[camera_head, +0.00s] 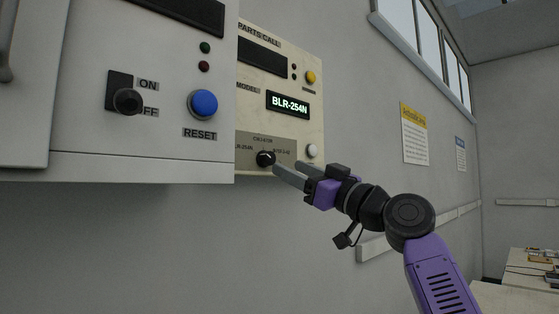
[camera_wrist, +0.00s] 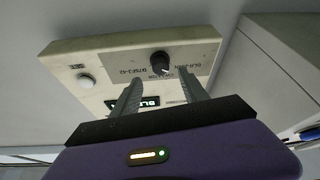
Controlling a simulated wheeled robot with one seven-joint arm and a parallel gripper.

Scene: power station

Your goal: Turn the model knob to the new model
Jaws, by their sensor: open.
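The model knob (camera_head: 265,159) is a small black round knob with a white mark, low on the cream panel marked "PARTS CALL" (camera_head: 247,107). The display (camera_head: 288,104) above it reads "BLR-254N". A model label stands on each side of the knob. In the wrist view the knob (camera_wrist: 161,62) shows upside down at the top middle. My gripper (camera_head: 281,170) is at the knob's lower right in the head view. In the wrist view its two fingers (camera_wrist: 158,86) are spread apart, with the knob beyond their tips and nothing between them. I cannot tell whether a finger touches the knob.
A grey-white box (camera_head: 160,90) with a black ON/OFF switch (camera_head: 127,101) and a blue RESET button (camera_head: 203,104) stands left of the panel. A white button (camera_head: 312,151) and a yellow button (camera_head: 311,77) are on the panel's right side.

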